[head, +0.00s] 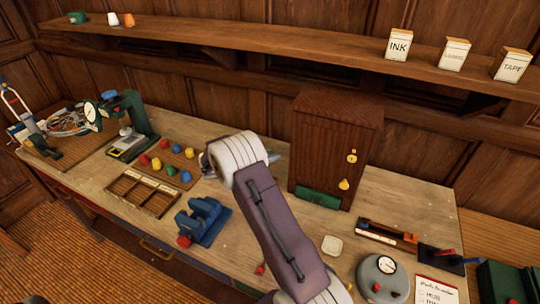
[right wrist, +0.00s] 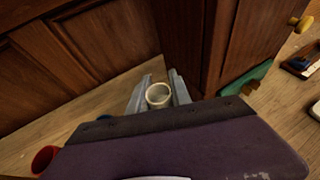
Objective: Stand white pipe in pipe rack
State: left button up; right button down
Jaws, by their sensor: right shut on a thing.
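My right gripper (right wrist: 160,88) is shut on a pale, round, hollow thing, the white pipe (right wrist: 158,96), seen end-on between its two grey fingers in the right wrist view. In the head view my right arm reaches up from the bottom, and its wrist hides the pipe and most of the fingers. They are over the workbench, left of the brown cabinet. I cannot pick out the pipe rack for sure in either view. My left gripper is not in view.
The tall brown cabinet (head: 334,140) stands close right of my wrist. A sorting tray (head: 140,193), coloured knobs (head: 157,164) and a blue vise (head: 203,219) are to the left. A low wooden holder (head: 388,236) and a round gauge (head: 382,280) are at right.

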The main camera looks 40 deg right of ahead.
jog(key=shift+s+f, duration=0.1)
jog(key=c, duration=1.2)
grip_release()
jog(key=shift+o, duration=0.2)
jog(key=w+b+v, duration=0.1)
jog(key=v, duration=1.1)
jog(key=shift+s, duration=0.45)
